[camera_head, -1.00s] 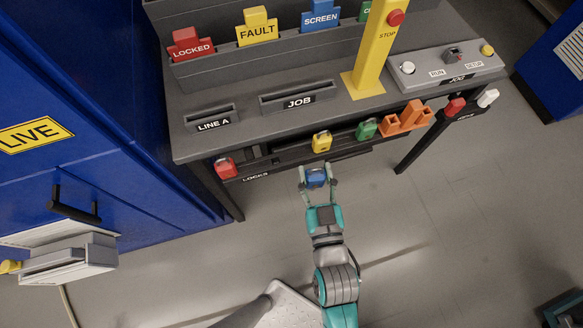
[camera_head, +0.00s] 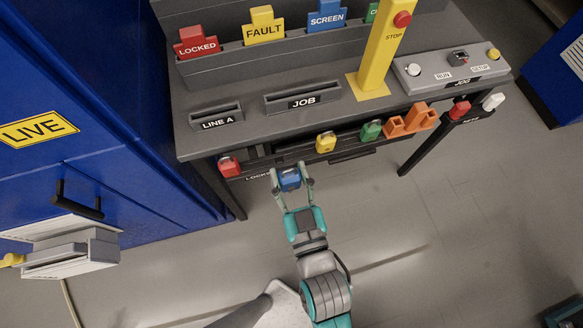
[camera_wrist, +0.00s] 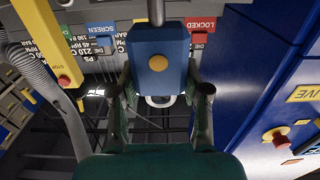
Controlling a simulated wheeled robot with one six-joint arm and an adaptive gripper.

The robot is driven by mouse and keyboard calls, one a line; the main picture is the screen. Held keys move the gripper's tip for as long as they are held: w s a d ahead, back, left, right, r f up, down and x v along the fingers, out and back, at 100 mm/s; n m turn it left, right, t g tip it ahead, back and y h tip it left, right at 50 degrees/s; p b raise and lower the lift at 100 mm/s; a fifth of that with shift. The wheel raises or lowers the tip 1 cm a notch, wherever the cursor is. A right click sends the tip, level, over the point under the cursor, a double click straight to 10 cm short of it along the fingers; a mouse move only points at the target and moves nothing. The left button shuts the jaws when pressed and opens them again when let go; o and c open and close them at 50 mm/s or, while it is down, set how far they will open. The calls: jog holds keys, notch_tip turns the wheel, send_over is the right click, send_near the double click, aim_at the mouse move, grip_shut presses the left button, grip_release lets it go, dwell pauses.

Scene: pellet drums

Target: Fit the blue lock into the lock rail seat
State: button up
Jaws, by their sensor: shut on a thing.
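The blue lock (camera_head: 289,179) is held between the fingers of my gripper (camera_head: 291,183), just in front of the table's front edge. In the wrist view, the blue lock (camera_wrist: 158,66) fills the middle, with a yellow round spot on its face and a metal shackle, and my gripper (camera_wrist: 160,88) is shut on it. The lock rail (camera_head: 345,154) runs under the table's front edge, with a LOCKS label at its left. A red lock (camera_head: 229,166), a yellow lock (camera_head: 326,142) and a green lock (camera_head: 371,130) hang on it. A gap lies between red and yellow.
An orange hasp-like part (camera_head: 411,120) hangs right of the green lock. A yellow STOP post (camera_head: 381,55) and a grey control box (camera_head: 450,70) stand on the table (camera_head: 240,133). A blue cabinet (camera_head: 100,90) stands close at left.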

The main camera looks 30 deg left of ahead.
jog(key=w+a+f, duration=0.3)
jog(key=w+a, duration=0.4)
jog(key=a, duration=0.1)
jog(key=shift+f, duration=0.3)
dwell(0.4)
jog(key=shift+f, duration=0.35)
dwell(0.8)
jog(key=shift+s+f, duration=0.1)
jog(key=shift+f, duration=1.05)
jog(key=shift+f, duration=0.2)
jog(key=shift+f, duration=0.5)
jog(key=shift+f, duration=0.25)
jog(key=o, duration=1.3)
